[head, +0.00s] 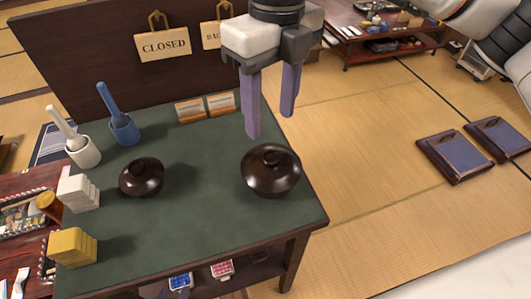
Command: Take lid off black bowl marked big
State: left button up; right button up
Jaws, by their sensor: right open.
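A larger dark, lidded bowl (271,180) stands near the right side of the green-topped table (205,225). Its round lid (268,158) sits on it, with a knob on top. A smaller dark lidded bowl (141,187) stands to its left. I cannot read any "big" mark on either bowl. My right gripper (270,122) points down from the top of the view, just behind and above the larger bowl in the picture. Its two purple fingers are apart and nothing is between them. My left gripper is not in view.
A blue mortar (124,129) and a white one (83,151), white blocks (79,192) and yellow blocks (72,246) line the left side. A dark board (115,55) rises behind. The table's front middle is clear.

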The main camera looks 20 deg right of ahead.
send_over(272, 156)
jog(key=f, duration=0.4)
jog(key=shift+d+f, duration=0.25)
jog(key=shift+a+f, duration=0.15)
jog(key=shift+f, duration=1.2)
jog(key=shift+a+f, duration=0.1)
jog(key=shift+f, duration=1.25)
jog(key=c, duration=1.1)
